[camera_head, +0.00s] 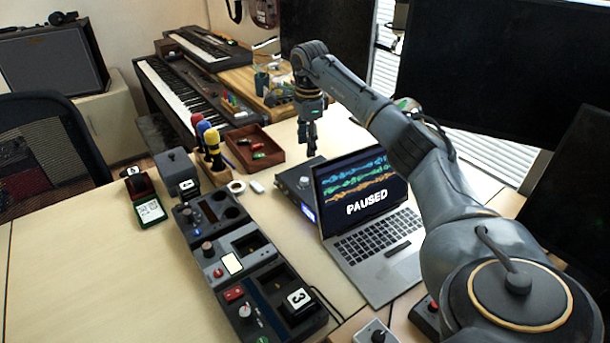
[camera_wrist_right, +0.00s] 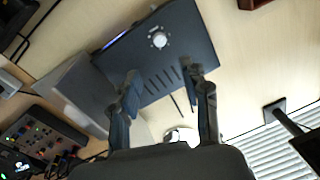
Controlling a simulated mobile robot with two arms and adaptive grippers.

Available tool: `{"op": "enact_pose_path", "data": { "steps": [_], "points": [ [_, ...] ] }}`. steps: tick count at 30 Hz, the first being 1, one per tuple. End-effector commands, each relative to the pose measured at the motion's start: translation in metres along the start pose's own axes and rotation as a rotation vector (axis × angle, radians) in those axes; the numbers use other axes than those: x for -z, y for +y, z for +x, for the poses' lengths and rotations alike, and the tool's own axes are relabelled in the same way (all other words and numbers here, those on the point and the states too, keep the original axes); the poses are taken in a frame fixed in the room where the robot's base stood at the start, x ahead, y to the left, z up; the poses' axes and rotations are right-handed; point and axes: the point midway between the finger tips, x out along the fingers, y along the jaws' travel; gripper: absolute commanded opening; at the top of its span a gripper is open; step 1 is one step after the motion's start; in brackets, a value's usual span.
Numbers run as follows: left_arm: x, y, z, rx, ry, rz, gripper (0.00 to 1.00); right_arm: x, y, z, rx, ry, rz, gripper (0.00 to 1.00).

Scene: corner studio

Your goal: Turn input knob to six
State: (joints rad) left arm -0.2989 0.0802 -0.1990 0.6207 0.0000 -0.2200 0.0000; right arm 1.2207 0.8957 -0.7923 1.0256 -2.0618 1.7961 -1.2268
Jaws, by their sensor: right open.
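A dark flat box (camera_head: 292,178) with a blue-lit display on its front edge sits on the desk, just left of the laptop. In the right wrist view the same box (camera_wrist_right: 160,68) shows a round pale knob (camera_wrist_right: 159,40) on its top and a row of slots. The number the knob points to is too small to read. My right gripper (camera_head: 309,147) hangs above the box, pointing down, with nothing between its fingers. In the wrist view the fingers (camera_wrist_right: 162,78) are apart, and the knob shows beyond their tips. My left gripper is not in view.
The open laptop (camera_head: 384,252) reading "PAUSED" stands close right of the box. A red-brown tray (camera_head: 270,157) lies behind it. Several dark modules with knobs (camera_head: 213,225) line up to the left. Bare desk lies at the front left.

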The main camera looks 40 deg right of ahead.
Motion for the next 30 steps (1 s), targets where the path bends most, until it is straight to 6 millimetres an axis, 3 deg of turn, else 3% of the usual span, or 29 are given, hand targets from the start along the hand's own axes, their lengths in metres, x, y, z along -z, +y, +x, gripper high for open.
{"op": "enact_pose_path", "data": {
  "steps": [9, 15, 21, 30],
  "points": [
    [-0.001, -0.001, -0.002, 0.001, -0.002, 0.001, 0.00, -0.001, 0.002, 0.070, -0.005, -0.001, 0.000, 0.46],
    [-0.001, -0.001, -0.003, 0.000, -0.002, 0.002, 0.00, -0.002, 0.001, 0.103, -0.002, -0.003, 0.000, 0.46],
    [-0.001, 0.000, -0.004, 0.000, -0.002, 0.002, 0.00, -0.002, 0.000, 0.118, 0.001, -0.003, -0.001, 0.46],
    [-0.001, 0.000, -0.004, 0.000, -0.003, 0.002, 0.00, -0.002, 0.000, 0.121, 0.001, -0.003, -0.001, 0.46]
  ]
}}
